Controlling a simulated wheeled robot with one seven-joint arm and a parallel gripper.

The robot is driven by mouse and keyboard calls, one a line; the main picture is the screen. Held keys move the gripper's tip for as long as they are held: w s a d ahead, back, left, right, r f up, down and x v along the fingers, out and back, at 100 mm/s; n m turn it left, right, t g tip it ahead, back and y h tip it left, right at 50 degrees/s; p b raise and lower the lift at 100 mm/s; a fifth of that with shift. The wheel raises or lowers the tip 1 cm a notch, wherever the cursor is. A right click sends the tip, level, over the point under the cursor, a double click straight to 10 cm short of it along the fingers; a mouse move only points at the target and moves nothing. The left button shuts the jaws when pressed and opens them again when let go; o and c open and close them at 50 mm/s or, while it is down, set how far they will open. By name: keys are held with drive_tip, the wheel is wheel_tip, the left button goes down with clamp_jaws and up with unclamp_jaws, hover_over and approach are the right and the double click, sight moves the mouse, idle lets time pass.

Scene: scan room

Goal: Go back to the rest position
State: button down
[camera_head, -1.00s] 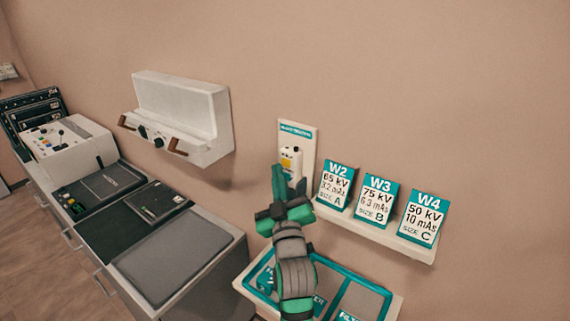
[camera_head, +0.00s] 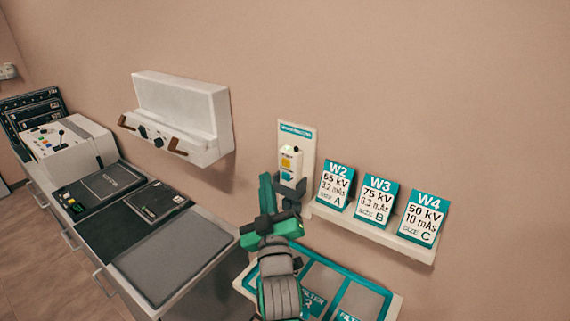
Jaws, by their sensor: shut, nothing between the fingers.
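My gripper (camera_head: 266,180) is in the lower middle of the head view, pointing up, with its green fingers together and nothing held. It is in front of the wall and just left of a white handheld device (camera_head: 291,160) with yellow and blue marks. The device sits upright in a dark holder on a white wall plate (camera_head: 307,143) with a teal label. A gap shows between the upper fingers and the device. My arm hides the left part of the teal-edged filter tray below.
Cards W2 (camera_head: 336,185), W3 (camera_head: 376,201) and W4 (camera_head: 424,218) stand on a white wall shelf (camera_head: 400,243) at right. The filter tray (camera_head: 396,304) is below. A white wall unit (camera_head: 184,110) and a counter (camera_head: 215,228) with a control console (camera_head: 66,147) are left.

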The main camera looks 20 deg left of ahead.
idle(0.5)
drive_tip(key=s+d+f+m+h, duration=0.2)
drive_tip(key=s+d+f, duration=0.3)
drive_tip(key=f, duration=0.4)
drive_tip(key=s+d+f+m+g+h, duration=0.1)
drive_tip(key=s+d+f+m+h, duration=0.15)
drive_tip(key=s+f, duration=0.45)
drive_tip(key=s+d+f+m+h, duration=0.1)
drive_tip(key=s+d+f+m, duration=0.3)
drive_tip(key=f, duration=0.6)
drive_tip(key=s+d+f+g+h, duration=0.1)
drive_tip(key=s+d+f, duration=0.1)
drive_tip(key=s, duration=0.7)
drive_tip(key=s+d+f+m+g+h, duration=0.1)
drive_tip(key=s+d+f, duration=0.1)
drive_tip(key=s, duration=0.7)
drive_tip(key=s+d+f+g+h, duration=0.1)
drive_tip(key=s+d+f, duration=0.2)
drive_tip(key=s, duration=0.5)
drive_tip(key=shift+s+d+m, duration=0.35)
drive_tip(key=shift+s, duration=0.05)
